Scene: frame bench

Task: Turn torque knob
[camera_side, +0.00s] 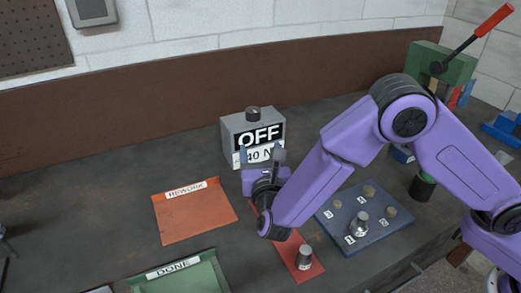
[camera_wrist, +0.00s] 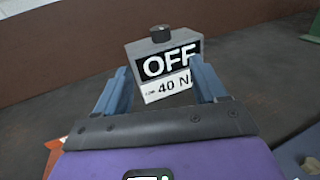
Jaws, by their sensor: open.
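A grey box (camera_side: 229,131) stands on the bench near the back wall, with a dark round knob (camera_side: 253,113) on its top. Its front reads OFF in white on black, with a white label below ending in "40 N". In the wrist view the box (camera_wrist: 133,53) is straight ahead and the knob (camera_wrist: 159,33) shows on top. My gripper (camera_side: 261,155) is in front of the box, lower than the knob. Its two blue fingers are spread apart and empty, and they also show in the wrist view (camera_wrist: 161,80). They partly cover the label in the side view.
A blue plate (camera_side: 340,226) with several metal pieces lies right of my gripper. An orange REWORK tray (camera_side: 190,222), a green DONE tray (camera_side: 185,278) and a red mat (camera_side: 290,262) with a metal part lie nearer. A green press (camera_side: 455,65) stands back right. Bench left of the box is clear.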

